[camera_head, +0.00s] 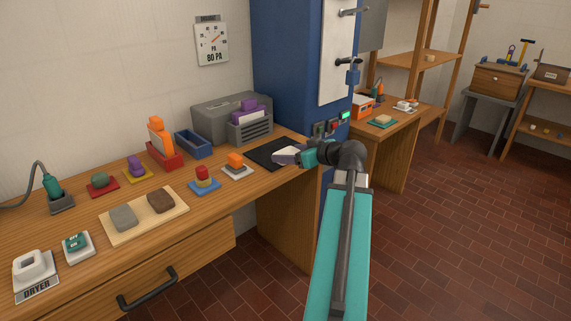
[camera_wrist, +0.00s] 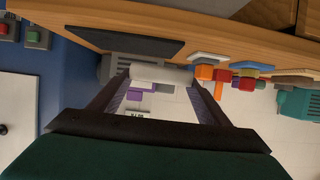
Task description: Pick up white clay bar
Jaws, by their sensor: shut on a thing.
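The white clay bar (camera_wrist: 162,75) is held crosswise between the two fingertips of my gripper (camera_wrist: 160,85) in the wrist view. In the head view the pale bar (camera_head: 284,157) shows at the tip of my gripper (camera_head: 291,155). It is over the right part of the black mat (camera_head: 262,151) at the right end of the workbench. The bar looks lifted off the mat, but the exact gap is hard to tell. My fingers partly hide it in the head view.
A small white tray with an orange block (camera_head: 236,168) lies left of the mat. A grey vented box (camera_head: 252,130) with purple items stands behind. A blue cabinet (camera_head: 285,60) with switches rises at the right. Several coloured trays and blocks fill the bench's left. Brick floor at right is free.

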